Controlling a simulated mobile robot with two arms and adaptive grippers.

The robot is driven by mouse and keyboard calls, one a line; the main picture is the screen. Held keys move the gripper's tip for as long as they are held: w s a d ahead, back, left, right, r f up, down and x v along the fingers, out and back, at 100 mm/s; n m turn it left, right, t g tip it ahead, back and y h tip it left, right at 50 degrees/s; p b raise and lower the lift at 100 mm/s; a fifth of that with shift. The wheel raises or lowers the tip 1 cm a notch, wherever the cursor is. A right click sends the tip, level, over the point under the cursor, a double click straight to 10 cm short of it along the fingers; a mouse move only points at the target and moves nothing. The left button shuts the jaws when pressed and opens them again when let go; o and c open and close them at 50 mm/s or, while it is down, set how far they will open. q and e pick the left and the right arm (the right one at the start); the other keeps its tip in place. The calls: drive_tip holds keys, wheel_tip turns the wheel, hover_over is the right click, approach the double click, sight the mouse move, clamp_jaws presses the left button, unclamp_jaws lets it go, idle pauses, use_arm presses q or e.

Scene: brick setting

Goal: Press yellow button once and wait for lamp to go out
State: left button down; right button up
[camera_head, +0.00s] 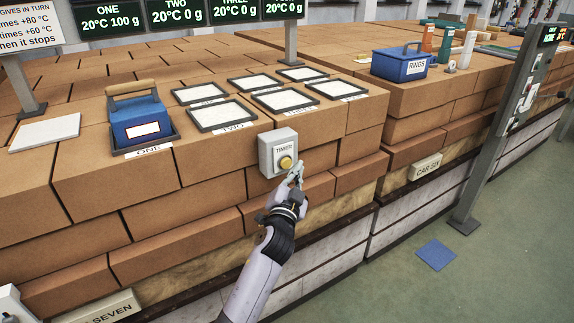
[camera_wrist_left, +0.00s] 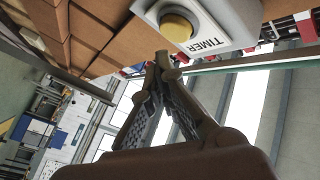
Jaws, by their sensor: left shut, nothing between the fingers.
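The yellow button (camera_head: 286,162) sits on a pale box labelled TIMER (camera_head: 271,152), fixed to the front face of the brick stack. My left gripper (camera_head: 297,172) is shut and empty, just below and to the right of the button in the head view. In the left wrist view the button (camera_wrist_left: 176,27) shows large, and the closed fingertips (camera_wrist_left: 160,58) are close below it. No lit lamp can be made out on the TIMER box. My right gripper is not in view.
A blue box with a handle (camera_head: 139,122) stands on the tray marked ONE, beside several empty framed trays (camera_head: 222,114). A blue RINGS box (camera_head: 399,64) stands further right. A grey post (camera_head: 497,130) rises from the floor at right.

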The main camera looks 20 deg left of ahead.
use_arm(q)
drive_tip(key=shift+s+d, duration=0.65)
drive_tip(key=shift+d, duration=0.2)
drive_tip(key=shift+s+d, duration=0.65)
drive_tip(key=shift+d, duration=0.15)
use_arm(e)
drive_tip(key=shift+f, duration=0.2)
